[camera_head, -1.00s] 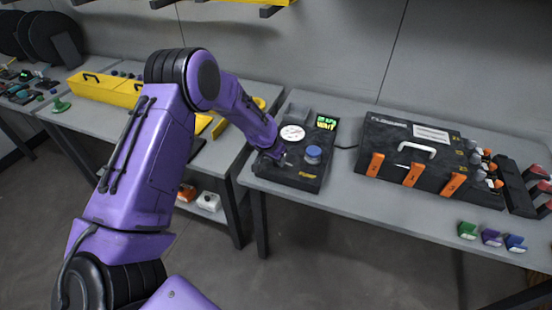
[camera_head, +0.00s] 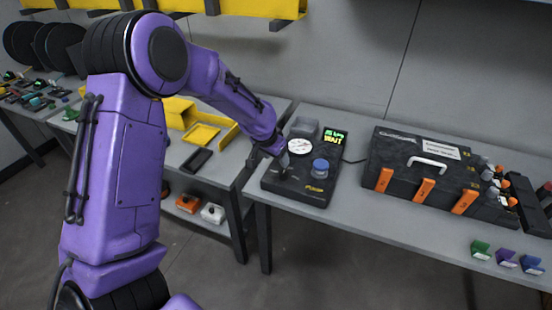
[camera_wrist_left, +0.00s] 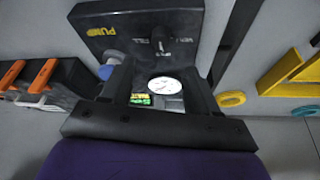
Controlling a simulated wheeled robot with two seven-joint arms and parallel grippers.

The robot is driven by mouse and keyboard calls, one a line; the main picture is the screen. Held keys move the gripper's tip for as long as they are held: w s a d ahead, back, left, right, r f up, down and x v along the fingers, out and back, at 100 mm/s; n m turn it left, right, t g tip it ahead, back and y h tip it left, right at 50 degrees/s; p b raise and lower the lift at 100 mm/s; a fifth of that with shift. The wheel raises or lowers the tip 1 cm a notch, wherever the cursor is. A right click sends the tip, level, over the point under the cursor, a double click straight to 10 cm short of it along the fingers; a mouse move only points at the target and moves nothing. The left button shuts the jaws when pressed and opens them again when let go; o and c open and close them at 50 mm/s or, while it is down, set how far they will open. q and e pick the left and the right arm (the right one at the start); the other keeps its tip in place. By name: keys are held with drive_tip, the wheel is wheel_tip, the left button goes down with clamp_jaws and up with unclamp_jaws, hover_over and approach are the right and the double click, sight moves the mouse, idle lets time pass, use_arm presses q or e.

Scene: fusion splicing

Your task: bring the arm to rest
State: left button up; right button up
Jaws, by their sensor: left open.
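My left arm reaches in from the left of the head view. The unit's white round gauge (camera_head: 300,147) shows between the fingers in the wrist view. A blue knob (camera_head: 320,168) sits on the unit, and its lit display (camera_head: 333,139) reads WAIT. A small black switch (camera_wrist_left: 159,40) stands on the panel. I cannot tell whether the fingers touch the unit. My right gripper is not in view.
A black case (camera_head: 405,150) with a white handle and orange latches stands right of the pump. Small green, purple and blue blocks (camera_head: 506,256) sit at the bench's front edge. Yellow trays (camera_head: 200,134) and a dark flat device (camera_head: 196,160) lie on the left bench.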

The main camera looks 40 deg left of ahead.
use_arm(q)
drive_tip(key=shift+w, duration=0.1)
idle(0.4)
drive_tip(key=s+d+f+n+t+y+b, duration=0.1)
drive_tip(key=s+d+f+n+t, duration=0.1)
drive_tip(key=s+f+n, duration=0.3)
drive_tip(key=s+d+f+n+t+y+b, duration=0.1)
drive_tip(key=f+n+t+y, duration=0.1)
drive_tip(key=f, duration=0.5)
drive_tip(key=s+d+f+g, duration=0.1)
drive_tip(key=s+f, duration=0.4)
drive_tip(key=s, duration=0.4)
drive_tip(key=s+d+f+g+b, duration=0.1)
drive_tip(key=s+f, duration=0.4)
drive_tip(key=s, duration=0.5)
drive_tip(key=s+d+f+g, duration=0.2)
drive_tip(key=s+f, duration=0.3)
drive_tip(key=s, duration=0.4)
drive_tip(key=shift+s+f+g+y+b, duration=0.2)
drive_tip(key=shift+f+g+y+b, duration=0.15)
drive_tip(key=shift+g, duration=0.25)
